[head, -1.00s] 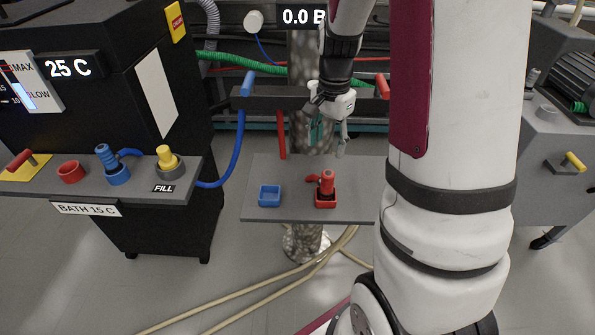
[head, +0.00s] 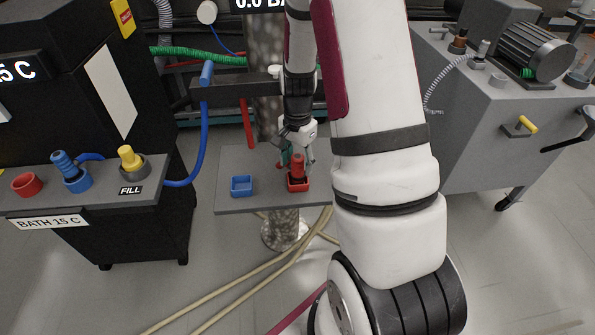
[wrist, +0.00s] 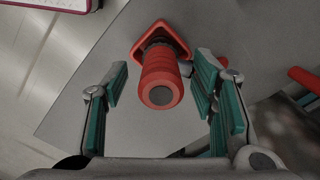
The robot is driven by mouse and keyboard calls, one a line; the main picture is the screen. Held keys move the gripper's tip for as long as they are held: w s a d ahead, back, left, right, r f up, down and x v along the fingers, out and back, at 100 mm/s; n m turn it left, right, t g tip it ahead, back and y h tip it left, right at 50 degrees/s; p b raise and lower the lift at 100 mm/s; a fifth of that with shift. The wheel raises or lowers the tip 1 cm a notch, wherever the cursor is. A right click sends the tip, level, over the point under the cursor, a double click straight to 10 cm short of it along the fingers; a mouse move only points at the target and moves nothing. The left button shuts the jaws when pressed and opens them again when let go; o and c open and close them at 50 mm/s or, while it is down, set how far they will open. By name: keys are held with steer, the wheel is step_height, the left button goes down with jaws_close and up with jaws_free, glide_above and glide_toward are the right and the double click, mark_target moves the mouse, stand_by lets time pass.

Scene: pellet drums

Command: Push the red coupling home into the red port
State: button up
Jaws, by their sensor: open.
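The red coupling (head: 298,165) stands in a square red holder (head: 299,187) on a grey shelf. The round red port (head: 27,183) is on the bath's ledge at the left and looks empty. My gripper (head: 297,146) is open, just above and behind the coupling. In the wrist view the coupling (wrist: 161,80) shows its round end between my gripper's (wrist: 164,88) spread teal pads, with space on the left. On the right the pads are close to it, and I cannot tell whether they touch. The holder (wrist: 160,33) shows beyond it.
An empty square blue holder (head: 242,186) is left of the red one on the shelf (head: 265,201). The bath's ledge also carries a blue coupling (head: 66,165) with its hose and a yellow-topped fitting (head: 129,158). A grey cabinet with a motor (head: 535,52) stands at right.

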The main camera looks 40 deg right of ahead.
mark_target(298, 168)
steer(key=shift+f, duration=1.6)
jaws_close()
steer(key=shift+r, duration=0.1)
